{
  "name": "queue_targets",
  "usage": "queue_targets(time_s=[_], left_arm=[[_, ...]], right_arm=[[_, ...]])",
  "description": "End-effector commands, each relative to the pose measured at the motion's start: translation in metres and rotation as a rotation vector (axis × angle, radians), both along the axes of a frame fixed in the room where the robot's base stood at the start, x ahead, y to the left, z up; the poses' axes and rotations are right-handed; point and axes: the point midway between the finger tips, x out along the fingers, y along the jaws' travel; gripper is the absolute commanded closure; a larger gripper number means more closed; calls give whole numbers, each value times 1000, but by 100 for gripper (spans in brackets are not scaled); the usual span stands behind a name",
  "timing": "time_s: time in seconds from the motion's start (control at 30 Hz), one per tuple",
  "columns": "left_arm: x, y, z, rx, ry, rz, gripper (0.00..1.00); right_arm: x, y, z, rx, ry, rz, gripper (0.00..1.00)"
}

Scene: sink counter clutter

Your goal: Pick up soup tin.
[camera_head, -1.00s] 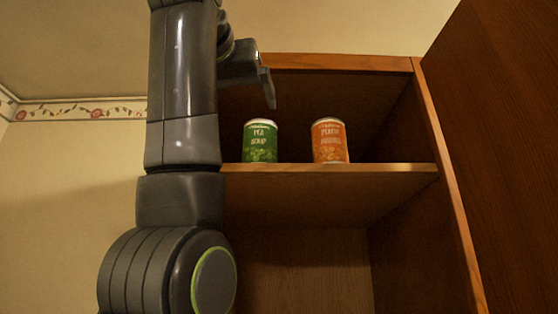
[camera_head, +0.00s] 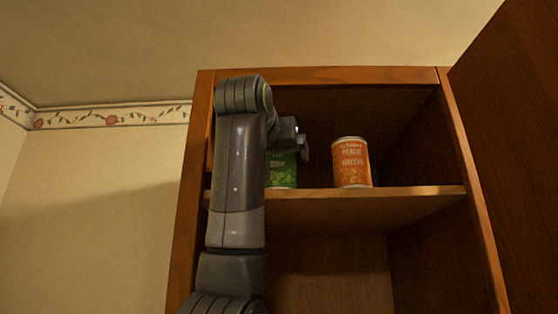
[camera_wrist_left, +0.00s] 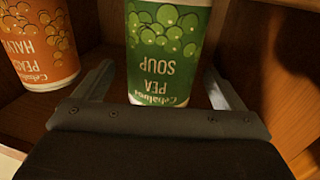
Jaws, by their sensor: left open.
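The soup tin (camera_head: 283,172) is green with a pea soup label. It stands upright on the cabinet shelf, partly hidden behind my left arm and gripper in the head view. In the left wrist view the soup tin (camera_wrist_left: 165,50) shows large and upside down. My left gripper (camera_head: 304,147) is in front of the tin in the head view. In the left wrist view the open fingers of the left gripper (camera_wrist_left: 157,80) lie one on each side of the tin's near part, with no clear grip on it. My right gripper is in no view.
An orange tin of peach halves (camera_head: 351,163) stands on the same shelf (camera_head: 400,196), right of the soup tin; it also shows at the left of the wrist view (camera_wrist_left: 40,45). The cabinet's side walls and top enclose the shelf. A dark wooden panel (camera_head: 520,130) stands at the right.

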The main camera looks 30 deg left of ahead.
Motion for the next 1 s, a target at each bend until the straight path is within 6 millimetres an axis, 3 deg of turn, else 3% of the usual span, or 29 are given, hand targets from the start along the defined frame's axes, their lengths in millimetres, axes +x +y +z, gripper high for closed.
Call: queue_targets(time_s=[0.03,0.2,0.47,0.93,1.0], left_arm=[[7,3,4,0,3,2,9],[20,8,1,-1,1,2,9],[21,8,0,-1,-1,1,10],[21,8,0,-1,0,1,72],[20,8,1,0,-3,1,73]], right_arm=[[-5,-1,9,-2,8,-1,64],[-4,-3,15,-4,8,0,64],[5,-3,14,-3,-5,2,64],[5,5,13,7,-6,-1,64],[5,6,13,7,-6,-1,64]])
